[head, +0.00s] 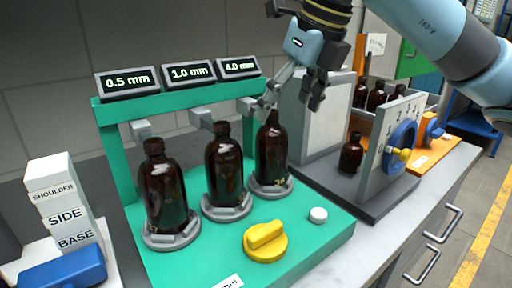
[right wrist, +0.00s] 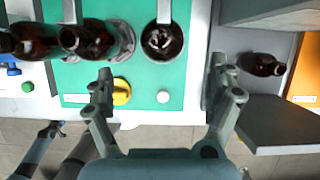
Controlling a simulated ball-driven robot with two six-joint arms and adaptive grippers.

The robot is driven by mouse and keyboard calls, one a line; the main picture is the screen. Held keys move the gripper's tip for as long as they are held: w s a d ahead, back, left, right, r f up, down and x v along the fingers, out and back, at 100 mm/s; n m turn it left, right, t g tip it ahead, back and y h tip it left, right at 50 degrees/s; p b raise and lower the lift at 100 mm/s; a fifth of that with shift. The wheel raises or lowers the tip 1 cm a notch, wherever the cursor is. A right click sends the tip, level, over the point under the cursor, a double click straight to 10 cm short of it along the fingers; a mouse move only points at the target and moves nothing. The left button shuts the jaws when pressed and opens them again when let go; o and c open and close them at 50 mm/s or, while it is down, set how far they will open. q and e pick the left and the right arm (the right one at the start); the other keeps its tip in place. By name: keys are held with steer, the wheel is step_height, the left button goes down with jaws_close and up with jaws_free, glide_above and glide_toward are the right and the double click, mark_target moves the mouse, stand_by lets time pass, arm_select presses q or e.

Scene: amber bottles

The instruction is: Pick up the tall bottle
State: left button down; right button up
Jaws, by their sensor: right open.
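Three dark amber bottles stand upright on round grey pads on a green stand: the left bottle (head: 163,190), the middle bottle (head: 224,165) and the right bottle (head: 271,152). They look close in height; I cannot tell which is tallest. My right gripper (head: 292,100) is open and empty, up by the right bottle's neck, with one finger overlapping its top in the head view. In the right wrist view, the right bottle (right wrist: 162,42) is seen from above, ahead of the gap between the open fingers (right wrist: 163,75). My left gripper (right wrist: 50,130) seems to show small at lower left.
Displays (head: 190,76) reading 0.5, 1.0 and 4.0 mm top the green frame (head: 107,140). A yellow knob (head: 265,241) and white button (head: 318,215) sit in front. A small bottle (head: 351,153) stands right, beside a grey dial panel (head: 376,150). Labelled blocks (head: 64,214) stand left.

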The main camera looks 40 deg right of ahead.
mark_target(278, 131)
steer(key=x, duration=0.4)
steer(key=shift+s, duration=0.2)
steer(key=shift+w+f, duration=0.15)
steer(key=shift+f, duration=0.2)
steer(key=shift+w+f, duration=0.25)
steer(key=x, duration=0.4)
steer(key=shift+w+d+f, duration=0.2)
steer(key=shift+w+f, duration=0.05)
steer(key=shift+w, duration=0.25)
arm_select(q)
steer(key=shift+s+r, duration=0.1)
steer(key=shift+s, duration=0.35)
arm_select(e)
steer(key=c, duration=1.3)
arm_select(q)
steer(key=shift+s, duration=0.35)
arm_select(e)
steer(key=shift+c, duration=0.5)
steer(key=shift+r, duration=0.15)
